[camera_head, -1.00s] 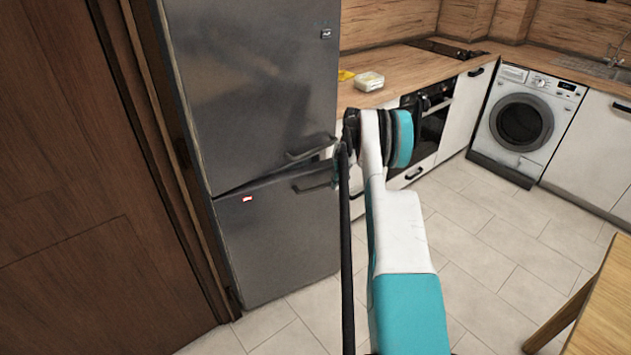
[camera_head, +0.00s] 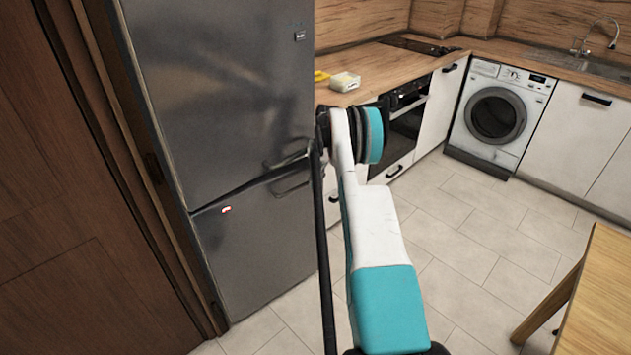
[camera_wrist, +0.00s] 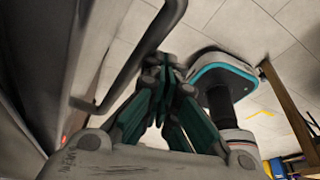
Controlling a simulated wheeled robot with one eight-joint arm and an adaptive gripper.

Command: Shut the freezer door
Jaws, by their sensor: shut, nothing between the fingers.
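The freezer door (camera_head: 255,250) is the grey lower door of the tall fridge-freezer, below the upper fridge door (camera_head: 220,90). In the head view only a thin dark seam shows between the two doors, and the freezer door looks flush or nearly so. Its bar handle (camera_head: 290,188) is near its top right corner. In the wrist view my gripper (camera_wrist: 165,68) has its dark green fingers together, with nothing between them. A grey bar handle (camera_wrist: 128,65) passes just left of the fingertips; I cannot tell whether they touch. In the head view my arm hides the gripper.
A wooden door (camera_head: 80,220) stands left of the fridge. A counter with an oven (camera_head: 403,128) and a washing machine (camera_head: 500,115) are at the back right. A wooden table (camera_head: 590,310) is at the lower right. Tiled floor (camera_head: 460,240) between is clear.

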